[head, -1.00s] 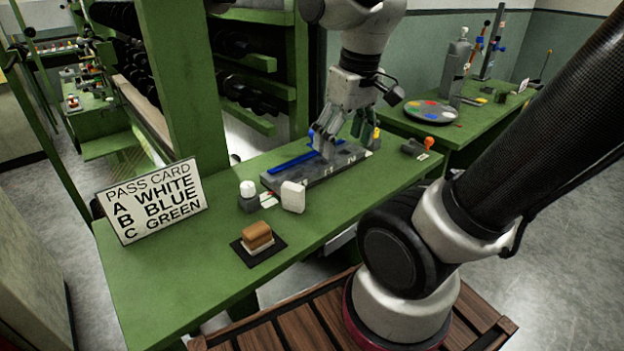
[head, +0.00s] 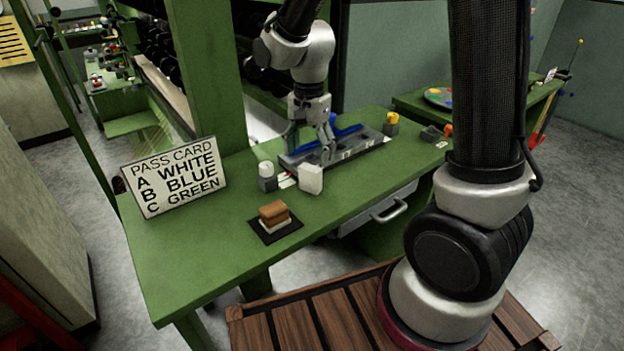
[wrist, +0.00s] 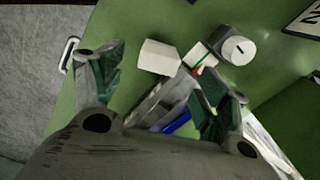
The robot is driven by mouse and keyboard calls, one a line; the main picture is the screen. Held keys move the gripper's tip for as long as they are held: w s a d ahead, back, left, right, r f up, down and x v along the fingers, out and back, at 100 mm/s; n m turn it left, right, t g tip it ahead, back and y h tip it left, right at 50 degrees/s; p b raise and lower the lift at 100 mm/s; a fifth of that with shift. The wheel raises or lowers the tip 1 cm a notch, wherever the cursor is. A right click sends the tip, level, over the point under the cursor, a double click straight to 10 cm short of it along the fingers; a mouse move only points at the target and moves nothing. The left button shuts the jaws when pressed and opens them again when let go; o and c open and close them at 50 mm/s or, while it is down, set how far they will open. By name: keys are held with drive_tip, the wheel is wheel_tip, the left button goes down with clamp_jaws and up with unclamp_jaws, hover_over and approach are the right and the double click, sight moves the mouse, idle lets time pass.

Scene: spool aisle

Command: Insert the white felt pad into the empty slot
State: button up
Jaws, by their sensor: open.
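A white block (head: 311,178), which looks like the white felt pad, stands on the green table at the front left end of a grey slotted rack (head: 350,151). It also shows in the wrist view (wrist: 157,58), ahead between the fingers. A blue bar (head: 345,132) lies along the back of the rack. Light marks show on the rack's front; which slot is empty cannot be told. My gripper (head: 311,150) is open and empty, pointing down over the left part of the rack, behind the white block and apart from it. My fingers hide part of the rack.
A white-topped grey pot (head: 267,178) stands left of the white block. A brown block with a white base (head: 274,215) sits on a black mat (head: 262,230). A pass card (head: 170,178) reads A white, B blue, C green. A yellow-topped grey piece (head: 391,124) is behind the rack's right end.

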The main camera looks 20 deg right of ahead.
sight(310, 167)
wheel_tip(310, 167, down, 6)
drive_tip(key=shift+w+d+f, duration=0.1)
drive_tip(key=shift+d+f, duration=0.05)
drive_tip(key=shift+f, duration=0.05)
drive_tip(key=c, duration=1.1)
drive_tip(key=shift+r, duration=0.1)
drive_tip(key=shift+c, duration=0.2)
